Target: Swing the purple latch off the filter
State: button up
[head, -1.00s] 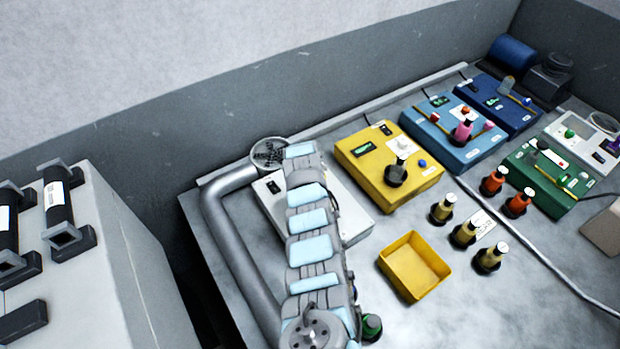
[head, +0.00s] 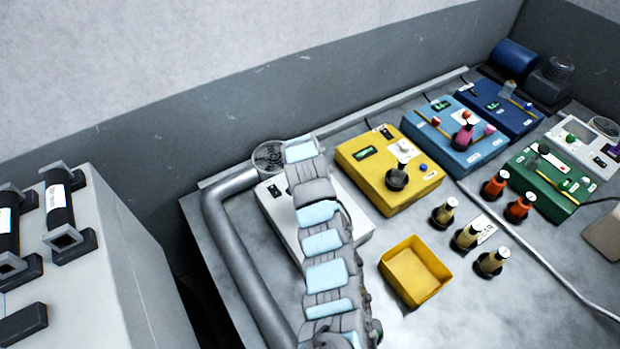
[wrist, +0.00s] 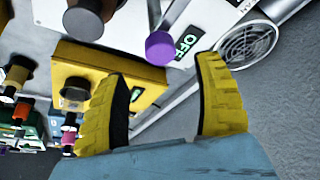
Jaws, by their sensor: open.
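In the wrist view, the purple latch end (wrist: 160,46) is a short purple cylinder. It shows just beyond the gap between my fingertips, beside a green "OFF" display on a white box (wrist: 215,18). My gripper (wrist: 165,70) has two yellow ribbed fingers, spread apart with nothing between them. No contact with the purple end is visible. The filter cannot be made out clearly; a pale ribbed part (wrist: 154,10) shows at the top edge. In the head view, my arm covers much of the white box (head: 352,226), and the latch and gripper are hidden.
A grey duct with a round grille (head: 268,157) runs left of the white box. A yellow device (head: 365,190) stands close on its right. A yellow tray (head: 415,288) and several bottles sit further right. Open bench lies around the tray.

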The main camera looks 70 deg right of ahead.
jog(key=shift+v, duration=2.6)
